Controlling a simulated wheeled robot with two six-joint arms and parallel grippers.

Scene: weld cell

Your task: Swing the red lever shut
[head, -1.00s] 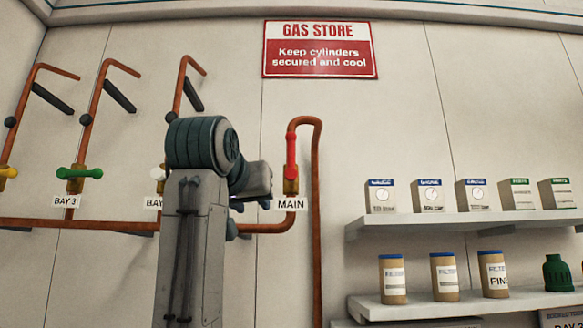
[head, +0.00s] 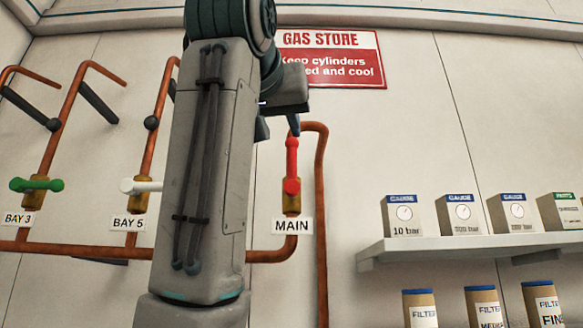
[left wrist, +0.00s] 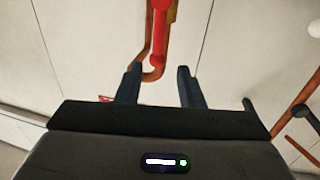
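The red lever (head: 291,160) stands upright, in line with the copper pipe, on a brass valve body above the MAIN label (head: 291,226). In the left wrist view the red lever (left wrist: 159,35) is at the top, ahead of the fingers and roughly between their lines. My left gripper (head: 279,128) is at the lever's upper end in the head view; the two fingers of my left gripper (left wrist: 159,88) are apart with nothing between them. I cannot tell whether a finger touches the lever. My right gripper is not in view.
A green lever (head: 37,184) at BAY 3 and a white lever (head: 140,186) at BAY 5 lie crosswise. A copper pipe (head: 321,230) runs close right of the red lever. A shelf (head: 470,247) with gauge boxes is at right. A red sign (head: 345,70) hangs above.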

